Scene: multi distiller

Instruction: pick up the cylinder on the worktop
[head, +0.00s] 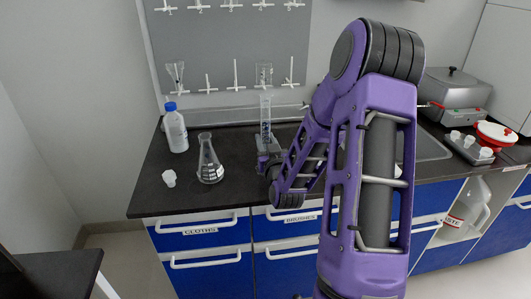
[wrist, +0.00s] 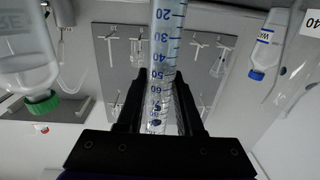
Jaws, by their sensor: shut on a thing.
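The cylinder (head: 265,115) is a tall, clear measuring cylinder with blue marks, upright near the back of the worktop (head: 235,195) in the head view. In the wrist view the cylinder (wrist: 164,45) runs up between my dark fingers, and its printed scale shows. My gripper (wrist: 158,100) is shut on the cylinder, with one finger on each side. In the head view my gripper (head: 264,158) is small and partly hidden by my purple arm, low on the cylinder. I cannot tell whether the cylinder's base touches the worktop.
A pegboard (head: 225,45) with hanging glassware is behind. A grey device (head: 455,90) stands at right.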

